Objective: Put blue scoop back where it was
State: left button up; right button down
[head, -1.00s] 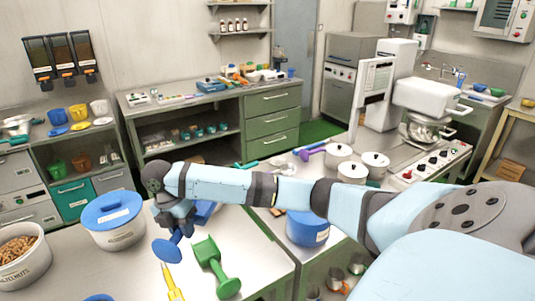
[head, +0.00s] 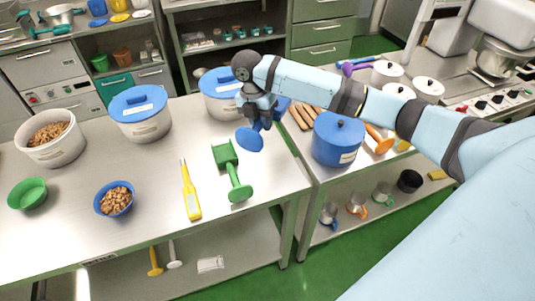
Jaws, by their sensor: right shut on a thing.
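My right gripper (head: 262,116) is shut on the blue scoop (head: 250,139). It grips the scoop around its handle, which the fingers partly hide. The scoop's round end points toward the camera, and its blue tray end shows behind the gripper to the right. The scoop seems held above the steel table (head: 150,205), near its right edge; its exact height is hard to tell. A green scoop (head: 232,172) lies on the table just in front of it. My left gripper is not in view.
A yellow thermometer-like tool (head: 190,190), a blue bowl of nuts (head: 115,199) and a green bowl (head: 28,193) are on the table. Blue-lidded tubs (head: 141,115) stand behind. A blue pot (head: 338,139) stands on the counter to the right.

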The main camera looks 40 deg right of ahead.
aim_at(265, 169)
jog(key=w+x, duration=0.1)
jog(key=x, duration=0.4)
jog(key=w+a+x, duration=0.1)
jog(key=x, duration=0.4)
jog(key=p+x, duration=0.1)
jog(key=x, duration=0.5)
jog(key=shift+w+a+f, duration=0.35)
jog(key=shift+w+f, duration=0.05)
jog(key=c, duration=0.9)
grip_release()
jog(key=shift+f, duration=0.15)
jog(key=b+v, duration=0.1)
jog(key=v, duration=1.1)
